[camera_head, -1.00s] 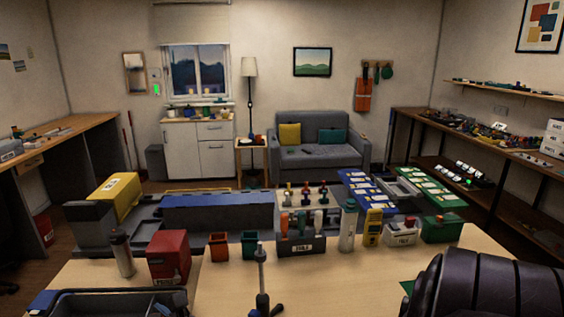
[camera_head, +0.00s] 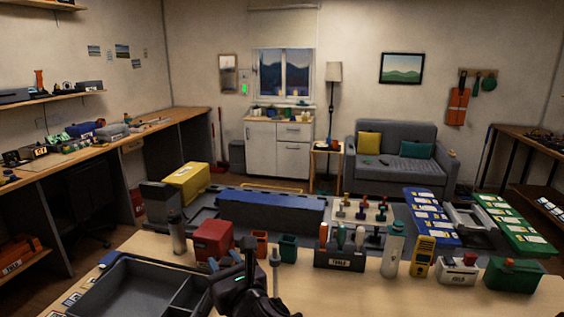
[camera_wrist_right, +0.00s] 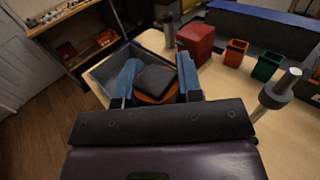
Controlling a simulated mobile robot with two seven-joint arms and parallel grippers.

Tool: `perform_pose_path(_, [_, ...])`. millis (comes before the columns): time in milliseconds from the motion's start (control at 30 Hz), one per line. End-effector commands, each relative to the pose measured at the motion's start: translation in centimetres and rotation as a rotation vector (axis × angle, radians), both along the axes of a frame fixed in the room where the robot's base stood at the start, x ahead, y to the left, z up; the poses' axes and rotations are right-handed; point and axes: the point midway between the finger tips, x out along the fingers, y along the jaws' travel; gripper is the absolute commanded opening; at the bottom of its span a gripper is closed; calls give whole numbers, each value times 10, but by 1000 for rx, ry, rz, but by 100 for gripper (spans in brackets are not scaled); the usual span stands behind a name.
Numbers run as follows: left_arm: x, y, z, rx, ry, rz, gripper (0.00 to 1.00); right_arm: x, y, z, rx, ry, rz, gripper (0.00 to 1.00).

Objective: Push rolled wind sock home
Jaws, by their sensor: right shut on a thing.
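My right gripper (camera_head: 246,256) is low in the middle of the head view, beside the right end of a grey tray (camera_head: 112,307). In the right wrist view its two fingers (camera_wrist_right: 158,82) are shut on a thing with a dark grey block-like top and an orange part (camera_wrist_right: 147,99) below. I cannot tell surely whether this is the rolled wind sock; in the head view it is hidden by the gripper. The tray (camera_wrist_right: 101,72) shows behind the fingers in the wrist view. My left gripper is not in view.
A grey post (camera_head: 275,268) stands close right of my right gripper. Behind are a red box (camera_head: 212,240), an orange cup (camera_head: 260,242), a teal cup (camera_head: 288,248) and a tool holder (camera_head: 338,258). The table (camera_head: 350,295) is bare at front right.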

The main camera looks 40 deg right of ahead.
Motion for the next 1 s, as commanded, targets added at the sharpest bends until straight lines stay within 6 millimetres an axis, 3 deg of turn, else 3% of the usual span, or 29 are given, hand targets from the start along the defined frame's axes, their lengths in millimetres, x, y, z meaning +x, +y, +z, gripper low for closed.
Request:
perform_pose_path(33, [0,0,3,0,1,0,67,10,0,29,4,-12,-21,0])
perform_pose_path(200, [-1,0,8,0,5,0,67,30,-14,104,10,-11,-131,0])
perform_pose_path(400, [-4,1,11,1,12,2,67,36,-45,175,14,-4,-321,0])
perform_pose_path(500, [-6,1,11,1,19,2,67,32,-69,196,13,2,-455,0])
perform_pose_path(733, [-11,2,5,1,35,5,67,15,-110,196,3,7,-694,0])
perform_pose_path(1000, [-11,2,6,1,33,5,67,3,-127,185,1,3,-802,0])
